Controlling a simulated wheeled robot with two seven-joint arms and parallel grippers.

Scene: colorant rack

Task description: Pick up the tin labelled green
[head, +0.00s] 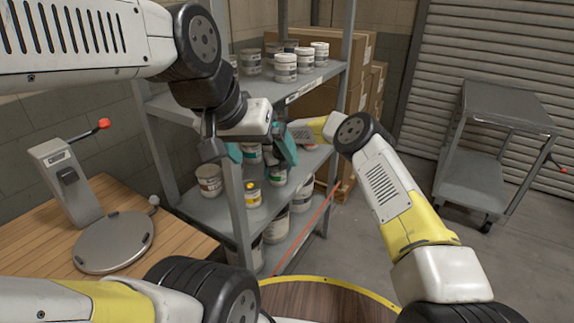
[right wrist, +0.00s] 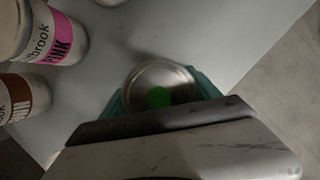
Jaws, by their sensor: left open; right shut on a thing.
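A tin with a green dot on its lid (right wrist: 158,97) sits between the teal fingers of my right gripper (right wrist: 160,104), which is shut on it in the right wrist view. In the head view my right gripper (head: 284,150) reaches in from the right between the rack's shelves.
A pink-labelled tin (right wrist: 65,38) and a brown-labelled tin (right wrist: 25,97) stand left of the held tin. A yellow-labelled tin (head: 252,194) stands near the shelf front. Rack posts (head: 236,190) flank the opening. A wooden table (head: 95,205) is at left, a grey cart (head: 490,150) at right.

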